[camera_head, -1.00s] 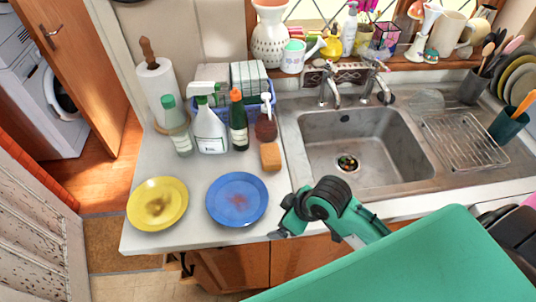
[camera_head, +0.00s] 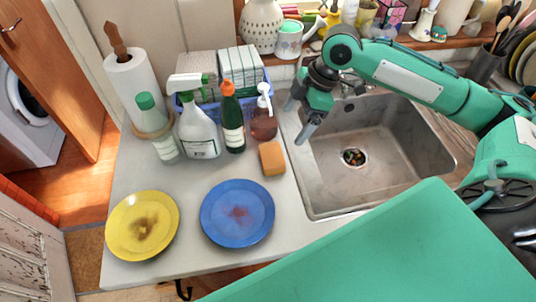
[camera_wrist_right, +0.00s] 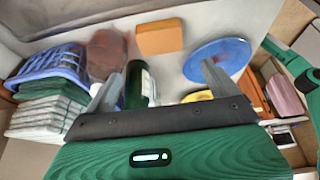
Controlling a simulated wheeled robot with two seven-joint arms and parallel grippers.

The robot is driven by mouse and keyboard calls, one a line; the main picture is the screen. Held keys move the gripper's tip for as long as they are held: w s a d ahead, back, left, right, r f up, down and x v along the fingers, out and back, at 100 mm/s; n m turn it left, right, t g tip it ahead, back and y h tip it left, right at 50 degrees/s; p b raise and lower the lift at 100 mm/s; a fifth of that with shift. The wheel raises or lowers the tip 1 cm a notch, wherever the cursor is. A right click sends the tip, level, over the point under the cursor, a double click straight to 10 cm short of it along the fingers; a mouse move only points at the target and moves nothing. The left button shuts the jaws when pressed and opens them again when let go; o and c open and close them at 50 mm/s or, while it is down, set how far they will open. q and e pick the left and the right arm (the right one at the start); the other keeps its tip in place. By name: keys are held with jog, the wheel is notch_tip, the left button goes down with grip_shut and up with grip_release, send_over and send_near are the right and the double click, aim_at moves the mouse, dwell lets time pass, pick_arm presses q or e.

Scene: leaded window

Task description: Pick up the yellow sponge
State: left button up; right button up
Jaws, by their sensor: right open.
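The yellow sponge, orange-yellow in colour (camera_head: 272,158), lies on the worktop just left of the sink. It also shows near the top middle of the right wrist view (camera_wrist_right: 159,37). My right gripper (camera_head: 298,122) is open and empty, raised over the sink's left edge, above and to the right of the sponge. In the right wrist view its two fingers (camera_wrist_right: 160,88) are spread apart, with the sponge beyond them and not between them. My left gripper is not in view.
A soap bottle (camera_head: 264,116), a green bottle (camera_head: 233,122) and a spray bottle (camera_head: 197,130) stand behind and left of the sponge. A blue plate (camera_head: 237,213) and a yellow plate (camera_head: 142,226) lie in front. The sink (camera_head: 395,135) is to the right.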

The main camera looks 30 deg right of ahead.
send_near(273, 154)
notch_tip(273, 154, down, 2)
jog(key=shift+a+p+x, duration=0.15)
jog(key=shift+p+x, duration=0.3)
jog(key=shift+x, duration=1.45)
jog(key=shift+a+p+x, duration=0.15)
jog(key=shift+p+x, duration=0.25)
jog(key=shift+x, duration=1.45)
jog(key=shift+r, duration=0.15)
jog(key=c, duration=0.7)
jog(key=shift+r, duration=0.1)
